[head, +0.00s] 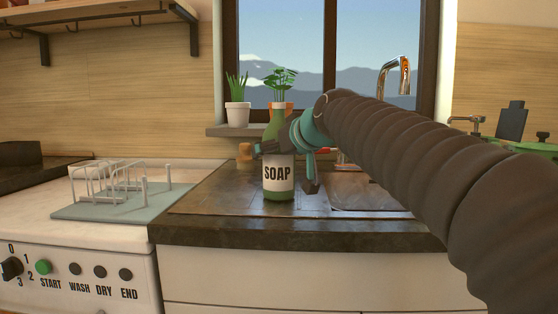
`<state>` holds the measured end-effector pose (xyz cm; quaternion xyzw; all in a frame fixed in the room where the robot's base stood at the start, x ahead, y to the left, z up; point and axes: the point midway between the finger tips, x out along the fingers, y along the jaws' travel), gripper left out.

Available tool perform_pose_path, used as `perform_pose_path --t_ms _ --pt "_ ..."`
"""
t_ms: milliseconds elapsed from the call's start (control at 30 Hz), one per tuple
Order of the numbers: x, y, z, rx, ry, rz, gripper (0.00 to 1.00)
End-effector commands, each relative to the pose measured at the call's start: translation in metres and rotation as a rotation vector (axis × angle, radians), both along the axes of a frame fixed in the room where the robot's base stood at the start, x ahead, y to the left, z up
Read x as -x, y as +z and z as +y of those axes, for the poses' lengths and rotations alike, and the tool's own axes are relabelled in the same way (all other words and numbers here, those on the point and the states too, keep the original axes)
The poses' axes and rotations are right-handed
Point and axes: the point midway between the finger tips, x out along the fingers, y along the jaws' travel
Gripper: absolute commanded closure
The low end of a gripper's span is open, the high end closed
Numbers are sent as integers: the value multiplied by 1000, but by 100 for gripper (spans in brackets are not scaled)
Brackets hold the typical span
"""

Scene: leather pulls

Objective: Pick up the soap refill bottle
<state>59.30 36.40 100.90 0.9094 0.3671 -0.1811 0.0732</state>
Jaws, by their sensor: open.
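The soap refill bottle (278,175) is green with a white label reading SOAP. It stands upright on the dark counter, left of the sink. My gripper (286,155) is open at the bottle's upper part. One dark finger crosses in front of the bottle's shoulder, and another dark part hangs down just right of it. I cannot tell whether the fingers touch the bottle. The gripper hides part of the bottle's upper right side.
A sink (365,190) with a chrome faucet (396,75) lies right of the bottle. A small tan object (245,152) stands behind it to the left. A dish rack (115,185) sits on the white appliance at left. Potted plants stand on the windowsill. The counter left of the bottle is clear.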

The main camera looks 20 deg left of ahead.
Motion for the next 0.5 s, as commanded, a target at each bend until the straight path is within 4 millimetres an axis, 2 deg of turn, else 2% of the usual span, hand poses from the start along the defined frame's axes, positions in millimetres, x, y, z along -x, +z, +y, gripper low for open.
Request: perform_pose_path --t_ms 167,500 --pt "0 0 0 -1 0 -1 0" --pt "0 0 0 0 0 0 85"
